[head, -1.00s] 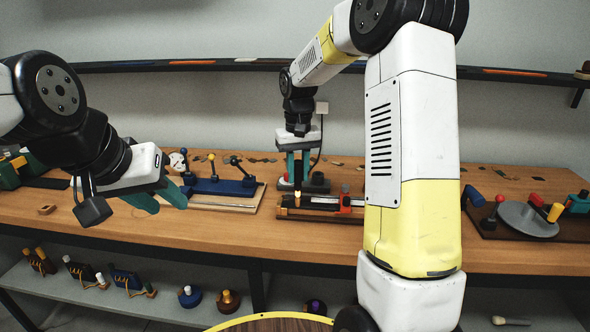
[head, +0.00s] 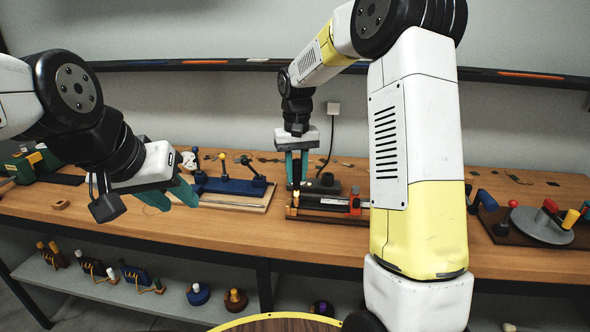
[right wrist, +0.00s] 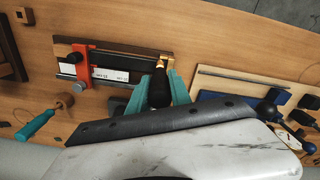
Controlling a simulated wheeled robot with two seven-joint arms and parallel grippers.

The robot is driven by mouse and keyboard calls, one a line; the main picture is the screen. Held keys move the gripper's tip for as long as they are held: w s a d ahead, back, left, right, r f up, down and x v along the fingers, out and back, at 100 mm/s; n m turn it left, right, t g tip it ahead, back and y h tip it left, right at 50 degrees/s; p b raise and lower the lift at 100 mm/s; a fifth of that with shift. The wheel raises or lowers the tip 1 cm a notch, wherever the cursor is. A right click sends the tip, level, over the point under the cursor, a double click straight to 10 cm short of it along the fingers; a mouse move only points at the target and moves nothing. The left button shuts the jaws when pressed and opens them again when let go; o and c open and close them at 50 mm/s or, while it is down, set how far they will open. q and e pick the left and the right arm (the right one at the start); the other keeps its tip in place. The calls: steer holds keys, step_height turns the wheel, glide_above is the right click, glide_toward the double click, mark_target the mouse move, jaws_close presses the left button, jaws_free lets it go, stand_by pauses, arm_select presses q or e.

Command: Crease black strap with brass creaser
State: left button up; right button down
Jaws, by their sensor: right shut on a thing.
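The brass creaser has a black handle (right wrist: 159,90) and a brass tip (right wrist: 161,63). My right gripper (right wrist: 160,92) is shut on its handle; it also shows in the head view (head: 296,172), with the creaser pointing down at the left end of the strap fixture (head: 325,217). The black strap (right wrist: 120,62) lies along the fixture beside a pale marked strip, with a red clamp (right wrist: 81,66) across the other end. The tip is at the strap's end; I cannot tell whether it touches. My left gripper (head: 170,196) is open and empty above the bench, left of the fixture.
A blue lever tool (head: 230,186) stands on a board left of the fixture. A grey disc on a board (head: 542,225) is at the right. A teal-handled tool (right wrist: 36,124) lies near a wooden block in the right wrist view. A shelf (head: 110,295) runs below the bench.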

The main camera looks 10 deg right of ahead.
mark_target(297, 161)
steer(key=shift+r, duration=2.5)
